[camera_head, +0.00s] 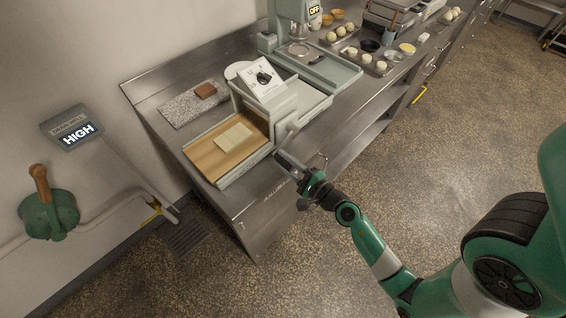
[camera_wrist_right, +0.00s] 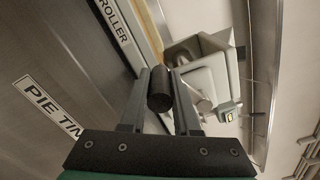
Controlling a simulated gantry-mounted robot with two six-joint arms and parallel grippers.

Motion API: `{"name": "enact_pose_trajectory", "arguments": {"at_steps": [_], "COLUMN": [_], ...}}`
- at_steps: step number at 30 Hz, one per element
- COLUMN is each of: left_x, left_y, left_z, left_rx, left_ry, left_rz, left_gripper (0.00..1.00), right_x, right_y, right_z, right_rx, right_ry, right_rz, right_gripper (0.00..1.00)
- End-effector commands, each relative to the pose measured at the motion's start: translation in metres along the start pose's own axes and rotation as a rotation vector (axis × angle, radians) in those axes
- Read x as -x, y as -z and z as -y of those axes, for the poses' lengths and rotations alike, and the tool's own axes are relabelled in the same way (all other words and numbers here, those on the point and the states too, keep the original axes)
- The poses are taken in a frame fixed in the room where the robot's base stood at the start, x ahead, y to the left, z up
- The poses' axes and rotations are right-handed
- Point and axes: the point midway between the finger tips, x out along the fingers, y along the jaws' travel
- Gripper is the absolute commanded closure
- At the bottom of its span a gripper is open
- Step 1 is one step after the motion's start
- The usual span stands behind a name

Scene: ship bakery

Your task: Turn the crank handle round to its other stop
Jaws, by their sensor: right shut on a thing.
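The dough roller (camera_head: 285,103), a pale grey-green machine with a dial box and a wooden feed board, stands on the steel counter. My right gripper (camera_head: 283,158) reaches the counter's front edge beside it. In the right wrist view the crank handle's dark cylindrical grip (camera_wrist_right: 160,88) sits between the two fingers of my right gripper (camera_wrist_right: 160,97), which are shut on it. A grey shaft and part of the machine's housing (camera_wrist_right: 205,85) show behind the grip. The crank arm is mostly hidden in the head view. My left gripper is not in view.
A flat dough sheet (camera_head: 233,137) lies on the feed board. A speckled slab (camera_head: 190,106) with a brown block is behind it. A mixer (camera_head: 292,25) and trays of dough balls (camera_head: 367,64) stand further along. A wall display (camera_head: 76,131) reads HIGH. The floor in front is clear.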

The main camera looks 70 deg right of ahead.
Motion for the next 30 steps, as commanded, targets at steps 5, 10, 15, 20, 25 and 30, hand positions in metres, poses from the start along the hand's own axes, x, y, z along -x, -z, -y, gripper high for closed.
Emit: {"name": "enact_pose_trajectory", "arguments": {"at_steps": [5,10,15,20,25,30], "left_x": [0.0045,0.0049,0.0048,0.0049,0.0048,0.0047], "left_y": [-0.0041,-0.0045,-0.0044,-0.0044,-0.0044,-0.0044], "left_z": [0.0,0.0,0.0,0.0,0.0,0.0], "left_rx": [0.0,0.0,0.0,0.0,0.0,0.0], "left_ry": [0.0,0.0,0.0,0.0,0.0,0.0], "left_rz": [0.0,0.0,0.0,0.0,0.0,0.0], "left_gripper": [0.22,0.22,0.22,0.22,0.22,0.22], "right_x": [0.0001,0.0002,0.0002,0.0003,0.0002,0.0], "right_y": [0.004,0.0047,0.0049,0.0052,0.0047,0.0043], "right_z": [-0.0033,-0.0035,-0.0038,-0.004,-0.0033,-0.0027], "right_rx": [0.04,0.053,0.053,0.052,0.052,0.051], "right_ry": [-0.001,-0.002,-0.003,-0.004,-0.002,-0.001], "right_rz": [-0.001,-0.002,-0.002,-0.003,-0.002,-0.001], "right_gripper": [1.0,1.0,1.0,0.63,0.41,0.41]}}
